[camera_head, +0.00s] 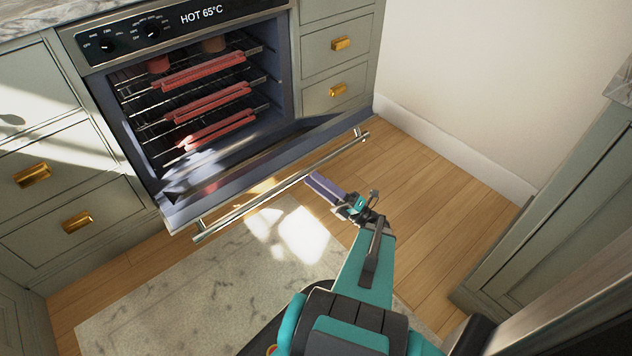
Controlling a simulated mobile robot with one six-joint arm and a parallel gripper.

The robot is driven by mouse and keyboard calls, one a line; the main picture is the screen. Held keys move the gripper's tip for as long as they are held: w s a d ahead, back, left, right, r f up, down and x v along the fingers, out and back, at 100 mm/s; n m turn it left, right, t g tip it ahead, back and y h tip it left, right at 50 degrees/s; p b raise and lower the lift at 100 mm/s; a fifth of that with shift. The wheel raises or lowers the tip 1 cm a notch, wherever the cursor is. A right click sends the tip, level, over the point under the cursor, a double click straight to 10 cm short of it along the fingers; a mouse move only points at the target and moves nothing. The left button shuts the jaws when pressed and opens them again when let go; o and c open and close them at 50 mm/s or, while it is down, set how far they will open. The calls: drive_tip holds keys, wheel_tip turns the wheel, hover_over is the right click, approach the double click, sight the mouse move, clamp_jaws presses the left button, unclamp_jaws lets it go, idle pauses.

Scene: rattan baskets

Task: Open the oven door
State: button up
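The oven (100,62) is at the upper left, with a dark control panel reading "HOT 65°C". Its door (268,163) is tilted down and outward, away from the oven front, so the inside shows. How far down it is tilted is hard to tell exactly. A long silver handle (283,186) runs along the door's outer edge. My gripper (318,186) is just right of and below the middle of the handle. Its purple fingers point toward the handle and appear apart from it. The gap between the fingers cannot be made out.
Wire racks with red-edged fronts (207,103) and pots (158,64) are inside the oven. Drawers with brass pulls flank it. A light rug (205,300) lies below. Wooden floor (440,215) is clear at the right, before a white wall and green cabinet (560,200).

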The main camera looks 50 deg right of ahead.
drive_tip(key=s+d+f+b, duration=0.2)
drive_tip(key=s+f+b, duration=0.1)
drive_tip(key=f+b, duration=0.3)
drive_tip(key=s+d+f+b, duration=0.3)
drive_tip(key=f+b, duration=0.3)
drive_tip(key=f, duration=0.1)
drive_tip(key=shift+s+b, duration=0.2)
drive_tip(key=shift+b, duration=0.2)
idle(1.7)
drive_tip(key=shift+d+b, duration=0.1)
drive_tip(key=shift+b, duration=0.4)
drive_tip(key=shift+s, duration=0.2)
idle(0.6)
